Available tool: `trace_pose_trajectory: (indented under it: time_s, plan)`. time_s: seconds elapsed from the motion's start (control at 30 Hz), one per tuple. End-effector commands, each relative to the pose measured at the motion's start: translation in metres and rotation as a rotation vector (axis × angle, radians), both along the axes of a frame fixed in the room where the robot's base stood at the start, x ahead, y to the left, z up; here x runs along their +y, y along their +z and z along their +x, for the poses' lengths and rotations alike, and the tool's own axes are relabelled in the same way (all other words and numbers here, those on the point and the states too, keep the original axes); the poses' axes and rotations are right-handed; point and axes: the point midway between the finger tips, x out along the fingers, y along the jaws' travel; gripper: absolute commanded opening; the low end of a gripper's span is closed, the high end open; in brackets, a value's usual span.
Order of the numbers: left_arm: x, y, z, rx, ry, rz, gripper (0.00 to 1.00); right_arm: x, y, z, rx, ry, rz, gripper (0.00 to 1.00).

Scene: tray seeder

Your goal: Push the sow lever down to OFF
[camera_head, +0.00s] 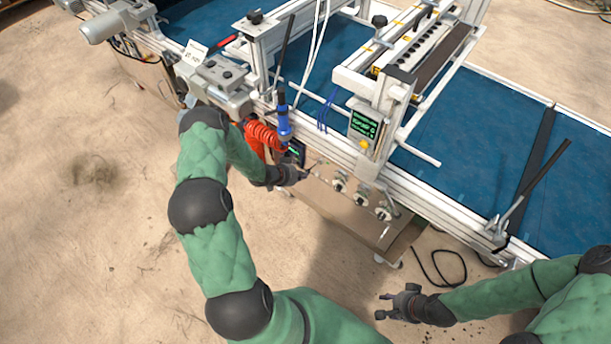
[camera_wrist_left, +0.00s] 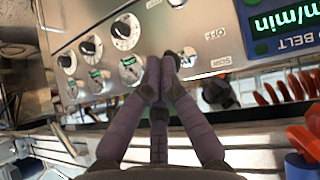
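The control panel (camera_head: 350,208) is on the front of the conveyor machine. In the left wrist view, the panel (camera_wrist_left: 150,35) appears upside down, with OFF and SOW labels. The small metal sow lever (camera_wrist_left: 188,57) is beside these labels, just right of my left fingertips, partly hidden by them. My left gripper (camera_wrist_left: 162,62) has its fingers together, with nothing seen between them. In the head view, my left gripper (camera_head: 303,175) is at the panel's left part. I cannot tell whether it touches the lever. My right gripper (camera_head: 385,306) is open and empty, low over the floor.
Several black dials (camera_wrist_left: 125,31) are along the panel. A green belt-speed display (camera_wrist_left: 285,18) and a dark knob (camera_wrist_left: 217,92) are close by. A red coiled hose (camera_head: 262,136) hangs beside my left forearm. The blue belt (camera_head: 460,135) runs behind. A black cable (camera_head: 440,268) lies on the floor.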

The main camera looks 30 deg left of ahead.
Motion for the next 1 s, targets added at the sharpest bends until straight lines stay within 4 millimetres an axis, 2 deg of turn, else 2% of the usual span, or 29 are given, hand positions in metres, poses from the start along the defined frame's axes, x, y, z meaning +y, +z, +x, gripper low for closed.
trace_pose_trajectory:
  time_s: [0.2, 1.0]
  plan:
    - [0.000, -0.023, -0.004, 0.001, -0.001, 0.000, 0.00, 0.000, -0.010, 0.000, 0.000, 0.000, 0.000, 0.40]
    - [0.000, -0.003, -0.003, 0.001, -0.001, 0.001, 0.00, 0.000, 0.005, 0.000, 0.000, 0.000, 0.000, 0.40]
